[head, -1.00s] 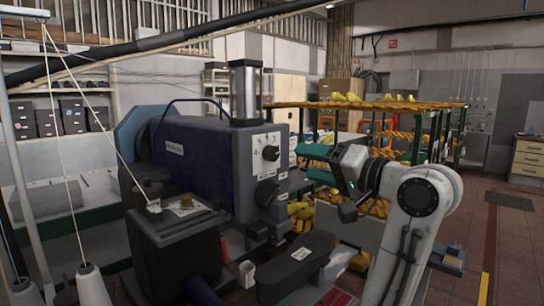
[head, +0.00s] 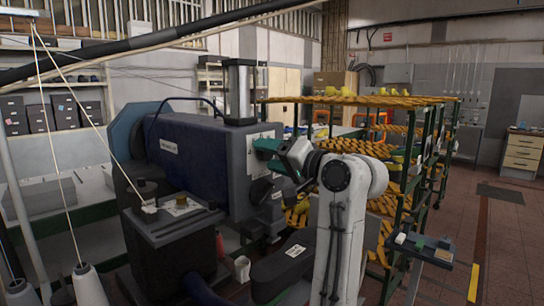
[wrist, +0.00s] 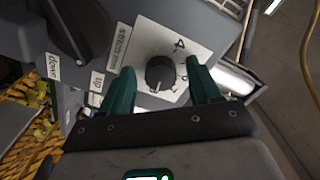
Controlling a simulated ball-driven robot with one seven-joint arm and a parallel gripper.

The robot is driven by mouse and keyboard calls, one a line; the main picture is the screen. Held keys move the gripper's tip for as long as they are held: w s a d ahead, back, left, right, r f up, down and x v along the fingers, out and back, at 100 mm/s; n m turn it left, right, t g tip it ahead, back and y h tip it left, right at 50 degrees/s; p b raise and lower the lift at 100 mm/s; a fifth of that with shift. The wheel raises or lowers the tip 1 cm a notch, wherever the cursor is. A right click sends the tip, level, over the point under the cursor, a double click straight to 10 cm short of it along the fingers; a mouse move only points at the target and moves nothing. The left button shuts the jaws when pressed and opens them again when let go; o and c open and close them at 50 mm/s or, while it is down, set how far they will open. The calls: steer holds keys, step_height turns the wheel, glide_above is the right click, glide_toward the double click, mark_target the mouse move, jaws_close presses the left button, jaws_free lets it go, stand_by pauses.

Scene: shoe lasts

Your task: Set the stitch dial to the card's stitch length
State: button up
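The stitch dial (wrist: 160,73) is a round black knob on a white plate (wrist: 145,42) with printed numbers; a 4 shows beside it, and its exact setting is unclear. My gripper (wrist: 159,66) is open, with one green finger on each side of the dial; I cannot tell whether they touch it. In the head view my gripper (head: 264,155) is at the front face of the blue machine (head: 195,145) and hides the dial. I cannot identify the card for certain; a small pale paper (head: 180,204) lies on the black box, unreadable.
A larger black knob (wrist: 82,25) with small labels is left of the dial in the wrist view. A black arm of the machine (head: 290,262) with a white label projects below. Racks of yellow lasts (head: 375,100) stand behind. Thread cones (head: 88,285) are at front left.

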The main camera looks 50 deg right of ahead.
steer(key=c, duration=1)
steer(key=shift+o, duration=0.2)
